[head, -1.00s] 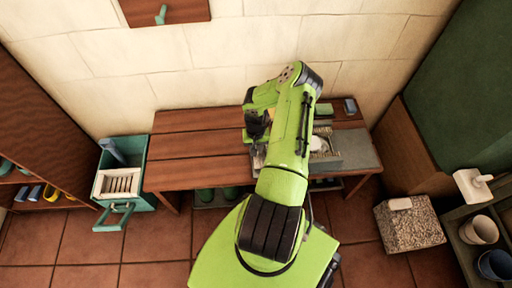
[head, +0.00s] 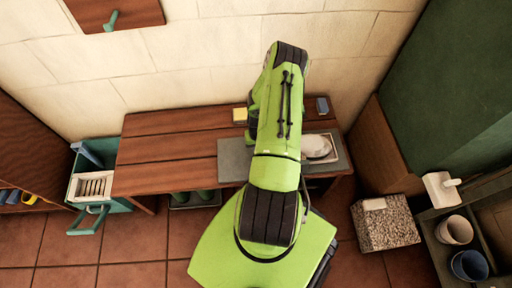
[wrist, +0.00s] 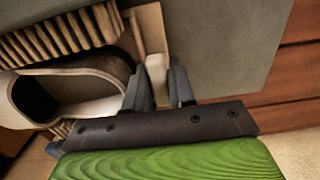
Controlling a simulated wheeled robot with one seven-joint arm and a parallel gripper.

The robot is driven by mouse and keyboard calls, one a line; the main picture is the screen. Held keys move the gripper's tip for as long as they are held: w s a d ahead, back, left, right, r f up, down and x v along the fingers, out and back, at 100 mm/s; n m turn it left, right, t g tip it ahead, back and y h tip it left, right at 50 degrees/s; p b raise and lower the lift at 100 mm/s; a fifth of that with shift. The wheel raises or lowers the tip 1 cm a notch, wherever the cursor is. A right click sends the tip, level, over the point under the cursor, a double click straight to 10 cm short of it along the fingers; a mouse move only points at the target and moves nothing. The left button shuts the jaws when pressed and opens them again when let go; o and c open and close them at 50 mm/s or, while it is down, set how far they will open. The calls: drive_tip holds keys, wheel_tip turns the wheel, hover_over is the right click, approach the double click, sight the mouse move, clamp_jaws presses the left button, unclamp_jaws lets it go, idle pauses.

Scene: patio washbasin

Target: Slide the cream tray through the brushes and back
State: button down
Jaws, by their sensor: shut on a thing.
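The cream tray (head: 334,154) lies on a grey base plate (head: 235,158) on the wooden bench, to the right of my arm in the head view. A white rounded thing (head: 316,147) sits on it; in the wrist view it has a dark opening, like a shoe. My gripper (wrist: 159,88) is shut on the tray's pale upright tab (wrist: 157,70); in the head view my arm hides the gripper. The brushes show as brown ribbed rows (wrist: 60,38) in the wrist view, close beside the shoe-like thing. My arm hides them in the head view.
A yellow block (head: 240,115) and a dark block (head: 322,105) stand at the back of the bench (head: 165,150). A teal drawer unit (head: 90,165) is at left. A speckled block (head: 387,222) and shelf with cups are at right. The bench's left part is clear.

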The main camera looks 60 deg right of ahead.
drive_tip(key=shift+s+d, duration=0.7)
drive_tip(key=c, duration=1.3)
unclamp_jaws()
drive_tip(key=shift+s, duration=0.1)
drive_tip(key=shift+r, duration=0.1)
wheel_tip(320, 180, up, 16)
drive_tip(key=p, duration=0.5)
drive_tip(key=shift+a+f, duration=0.1)
drive_tip(key=shift+f, duration=0.15)
